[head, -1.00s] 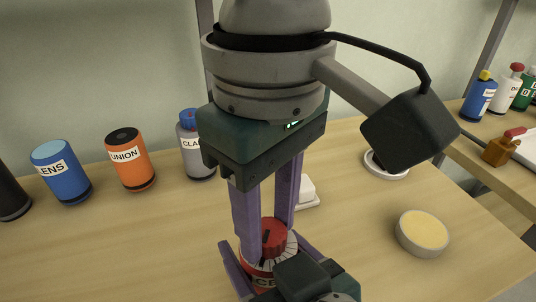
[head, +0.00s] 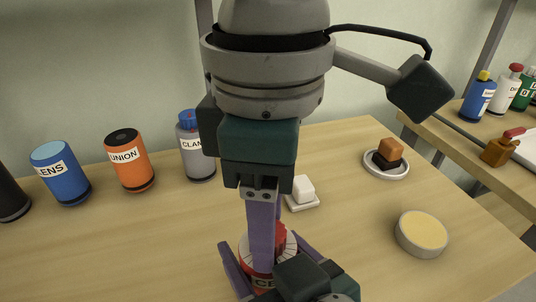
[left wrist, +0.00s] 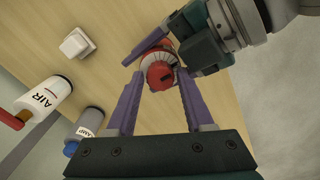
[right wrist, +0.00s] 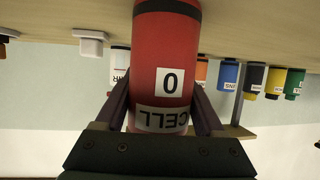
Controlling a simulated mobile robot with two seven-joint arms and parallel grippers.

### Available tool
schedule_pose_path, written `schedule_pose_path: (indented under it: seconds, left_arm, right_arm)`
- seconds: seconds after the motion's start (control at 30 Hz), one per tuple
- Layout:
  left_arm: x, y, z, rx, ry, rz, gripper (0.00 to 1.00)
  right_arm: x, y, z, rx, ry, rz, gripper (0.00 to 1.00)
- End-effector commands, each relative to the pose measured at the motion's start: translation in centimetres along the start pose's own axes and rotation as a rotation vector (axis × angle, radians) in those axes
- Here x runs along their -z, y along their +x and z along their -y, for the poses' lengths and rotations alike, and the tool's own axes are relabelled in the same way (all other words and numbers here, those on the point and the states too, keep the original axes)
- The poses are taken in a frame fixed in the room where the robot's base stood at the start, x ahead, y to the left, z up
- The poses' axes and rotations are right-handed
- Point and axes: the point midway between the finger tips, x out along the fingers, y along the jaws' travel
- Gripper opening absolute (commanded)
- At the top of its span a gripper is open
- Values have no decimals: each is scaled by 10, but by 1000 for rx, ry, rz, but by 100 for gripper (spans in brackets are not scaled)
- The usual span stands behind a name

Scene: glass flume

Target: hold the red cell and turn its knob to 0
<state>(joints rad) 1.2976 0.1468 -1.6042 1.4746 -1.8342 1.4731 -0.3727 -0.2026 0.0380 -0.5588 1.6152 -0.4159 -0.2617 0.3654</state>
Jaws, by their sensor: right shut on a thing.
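The red cell (head: 262,281) stands upright near the table's front, with a red knob (left wrist: 158,74) on top over a white dial. A black mark shows on the knob; I cannot read its setting. My right gripper (right wrist: 162,98) is shut around the cell's body, with a finger on each side. In the right wrist view the cell (right wrist: 165,50) shows upside down with a "0" label and a "CELL" label. My left gripper (left wrist: 160,78) points down from above, open, its fingers on either side of the knob. In the head view its near finger partly hides the knob.
Blue (head: 61,172), orange (head: 129,160) and grey (head: 195,146) containers stand at the back left. A white block (head: 303,188) lies behind the cell. A saucer (head: 371,170) with stacked blocks and a round yellow-topped dish (head: 422,233) stand right.

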Motion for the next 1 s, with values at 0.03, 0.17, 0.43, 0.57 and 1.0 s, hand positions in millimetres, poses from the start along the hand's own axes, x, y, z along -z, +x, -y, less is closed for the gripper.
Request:
schedule_pose_path:
  seconds: [0.03, 0.17, 0.43, 0.57, 1.0]
  left_arm:
    - [0, 0, 0, 0, 0, 0, 59]
    - [0, 0, 0, 0, 1, 0, 60]
    - [0, -2, 0, 0, 1, 0, 60]
    - [0, -13, 0, -2, 1, -1, 60]
    - [0, -57, 0, -1, 1, -1, 60]
  right_arm:
    - [0, 0, 0, 0, 0, 1, 7]
    - [0, 0, 0, 0, 0, 1, 7]
    - [0, 0, 0, 0, 0, 1, 7]
    - [0, 0, 0, 0, 0, 1, 7]
    - [0, 0, 0, 0, 0, 1, 7]
